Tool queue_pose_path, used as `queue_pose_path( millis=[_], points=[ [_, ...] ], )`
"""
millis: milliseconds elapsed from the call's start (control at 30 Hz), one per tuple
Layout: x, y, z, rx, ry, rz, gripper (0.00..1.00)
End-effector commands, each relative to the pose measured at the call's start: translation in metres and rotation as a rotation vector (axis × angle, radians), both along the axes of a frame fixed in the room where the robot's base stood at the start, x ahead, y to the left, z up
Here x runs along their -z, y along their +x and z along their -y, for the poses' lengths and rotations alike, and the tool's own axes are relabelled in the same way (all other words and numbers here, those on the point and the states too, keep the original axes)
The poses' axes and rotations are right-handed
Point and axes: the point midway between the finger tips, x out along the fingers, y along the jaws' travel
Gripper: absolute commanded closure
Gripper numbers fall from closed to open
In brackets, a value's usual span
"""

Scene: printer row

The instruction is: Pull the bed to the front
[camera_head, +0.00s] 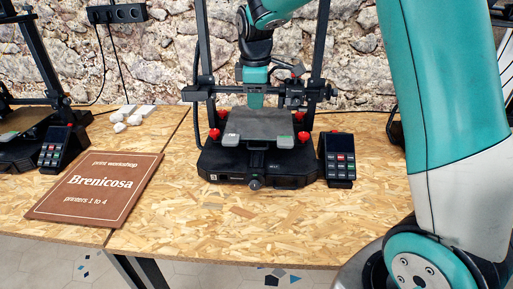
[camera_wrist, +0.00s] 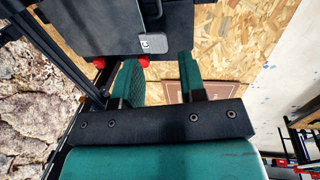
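The bed (camera_head: 262,123) is a dark flat plate on the middle printer, with two light grey clips at its front edge and red knobs at its corners. In the wrist view the bed (camera_wrist: 105,28) fills the top, with one grey clip and red knobs along its edge. My gripper (camera_head: 256,101) points down by the printer's upright frame, at the bed's back side. In the wrist view my gripper (camera_wrist: 160,75) has its two teal fingers apart with nothing between them. The fingertips are close to the bed's edge; I cannot tell whether they touch it.
The printer's black base (camera_head: 258,168) stands on a chipboard table (camera_head: 240,230). A control box with a screen (camera_head: 338,160) is right of it. A brown sign (camera_head: 98,187) lies at left, near another printer (camera_head: 25,125). A stone wall is behind.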

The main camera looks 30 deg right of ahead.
Motion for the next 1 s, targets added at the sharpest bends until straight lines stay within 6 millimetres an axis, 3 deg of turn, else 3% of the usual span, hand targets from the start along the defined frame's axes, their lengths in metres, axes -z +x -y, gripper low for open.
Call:
queue_pose_path(
  millis=[167, 700, 1000],
  points=[
    [0.020, 0.006, 0.006, -0.007, -0.009, -0.005, 0.62],
    [0.137, 0.022, 0.016, -0.007, -0.007, -0.004, 0.62],
    [0.168, 0.028, 0.019, -0.008, -0.006, 0.000, 0.62]
  ],
)
